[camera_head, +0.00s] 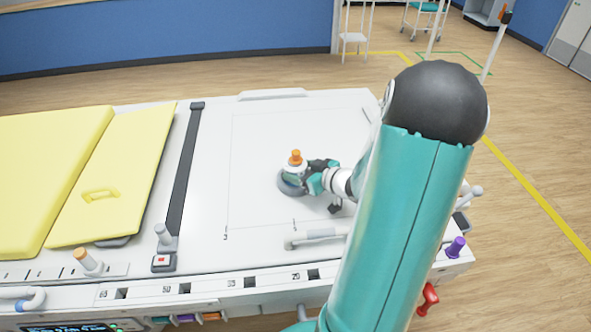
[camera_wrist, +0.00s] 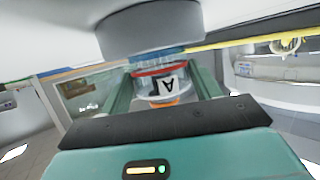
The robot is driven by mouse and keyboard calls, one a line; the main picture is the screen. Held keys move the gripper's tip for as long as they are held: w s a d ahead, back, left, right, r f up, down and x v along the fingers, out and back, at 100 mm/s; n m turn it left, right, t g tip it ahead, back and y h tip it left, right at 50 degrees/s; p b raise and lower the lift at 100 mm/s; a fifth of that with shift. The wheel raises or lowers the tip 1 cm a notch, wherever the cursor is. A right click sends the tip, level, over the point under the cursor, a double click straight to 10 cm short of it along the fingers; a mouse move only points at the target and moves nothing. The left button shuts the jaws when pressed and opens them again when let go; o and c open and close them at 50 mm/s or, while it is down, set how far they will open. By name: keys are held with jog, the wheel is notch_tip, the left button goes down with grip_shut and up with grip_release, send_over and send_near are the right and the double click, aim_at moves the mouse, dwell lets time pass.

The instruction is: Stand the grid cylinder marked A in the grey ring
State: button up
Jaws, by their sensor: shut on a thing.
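The grid cylinder marked A (camera_head: 295,167) has an orange knob on top and stands roughly upright at the grey ring (camera_head: 285,187) on the white bed top. In the wrist view, which is upside down, the cylinder's white label with a black A (camera_wrist: 169,84) shows between my jaws. The grey ring (camera_wrist: 150,30) is close beyond the cylinder's blue gridded end. My gripper (camera_head: 308,180) is shut on the cylinder from the right. The contact between cylinder and ring is partly hidden, so I cannot tell how deep it sits.
A yellow pad (camera_head: 110,175) and a dark strap (camera_head: 185,160) lie to the left on the bed. A pale handle (camera_head: 315,236) is on the near side of the ring. A purple knob (camera_head: 455,246) stands at the near right corner. The bed top behind the ring is clear.

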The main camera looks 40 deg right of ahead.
jog(key=shift+s+f, duration=0.1)
jog(key=shift+f, duration=0.05)
jog(key=shift+f, duration=0.25)
jog(key=o, duration=1.2)
